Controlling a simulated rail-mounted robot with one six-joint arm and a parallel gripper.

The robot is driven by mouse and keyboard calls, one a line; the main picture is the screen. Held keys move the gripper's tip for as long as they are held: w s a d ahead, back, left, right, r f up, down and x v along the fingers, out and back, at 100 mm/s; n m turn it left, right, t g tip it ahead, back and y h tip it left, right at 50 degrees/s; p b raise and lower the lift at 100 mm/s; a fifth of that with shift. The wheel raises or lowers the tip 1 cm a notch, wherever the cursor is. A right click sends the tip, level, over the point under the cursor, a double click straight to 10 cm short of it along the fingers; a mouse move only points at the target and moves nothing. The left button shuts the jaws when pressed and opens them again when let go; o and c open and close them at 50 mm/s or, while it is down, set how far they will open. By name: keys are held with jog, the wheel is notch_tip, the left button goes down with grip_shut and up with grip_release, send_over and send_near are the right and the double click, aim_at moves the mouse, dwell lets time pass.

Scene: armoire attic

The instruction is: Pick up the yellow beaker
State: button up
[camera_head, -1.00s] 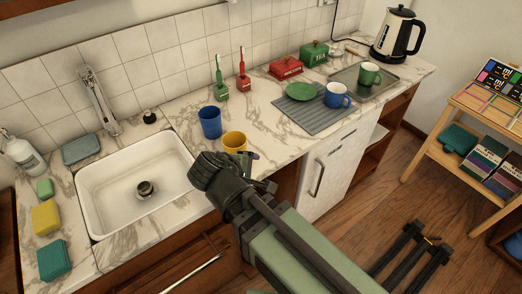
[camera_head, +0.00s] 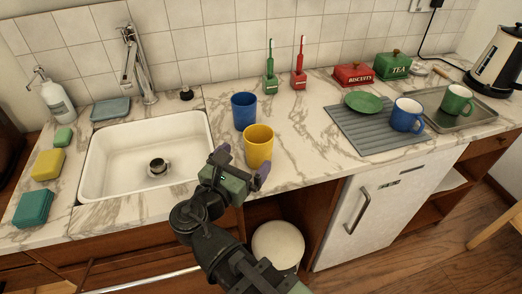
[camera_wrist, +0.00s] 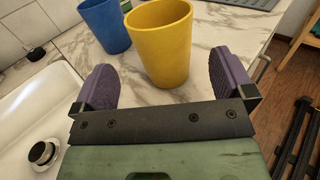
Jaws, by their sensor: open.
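The yellow beaker (camera_head: 258,146) stands upright on the marble counter, right of the sink and near the front edge. My gripper (camera_head: 242,168) is just in front of it, low over the counter edge, with its jaws open and empty. In the wrist view the yellow beaker (camera_wrist: 159,42) stands ahead of and between the two purple finger pads (camera_wrist: 164,80), with clear space on both sides. The blue beaker (camera_head: 244,110) stands behind and slightly left of the yellow one; it also shows in the wrist view (camera_wrist: 105,26).
The white sink (camera_head: 100,170) lies to the left. Green and red toothbrush holders (camera_head: 299,80) stand behind. To the right are a grey ribbed mat (camera_head: 360,136) with a green plate (camera_head: 363,101) and a blue mug (camera_head: 406,115). Counter right of the yellow beaker is bare.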

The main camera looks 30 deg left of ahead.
aim_at(264, 138)
jog(key=w, duration=0.6)
jog(key=shift+w+f, duration=0.15)
jog(key=shift+c, duration=0.5)
jog(key=shift+d, duration=0.1)
jog(key=c, duration=0.9)
